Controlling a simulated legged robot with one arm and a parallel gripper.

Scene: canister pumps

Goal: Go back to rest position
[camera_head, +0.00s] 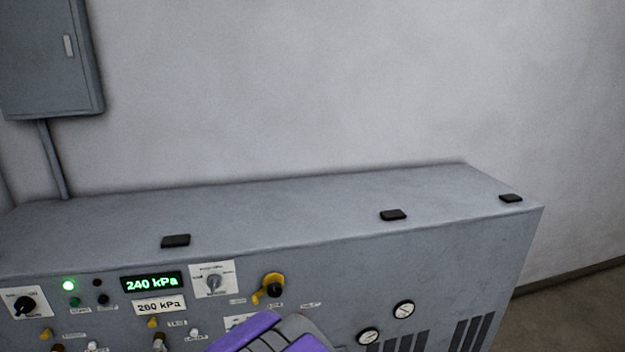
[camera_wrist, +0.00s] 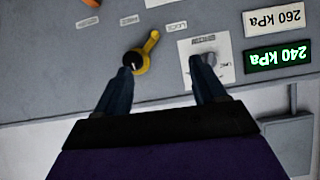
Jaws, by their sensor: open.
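My gripper (camera_wrist: 161,65) is open in the wrist view, with nothing between its two dark fingers. They reach toward the grey control panel, which appears upside down there. The left fingertip overlaps the black hub of a yellow-handled valve (camera_wrist: 148,50); I cannot tell if they touch. The right fingertip lies in front of a white-plated selector knob (camera_wrist: 208,60). In the head view, my purple and grey arm rises at the bottom middle, below the yellow valve (camera_head: 272,288) and the selector (camera_head: 213,281). The fingertips are hidden there.
The grey cabinet (camera_head: 300,222) spans the lower head view, with gauges (camera_head: 404,309) at right. A wall box (camera_head: 48,60) hangs upper left. Space above the cabinet is clear.

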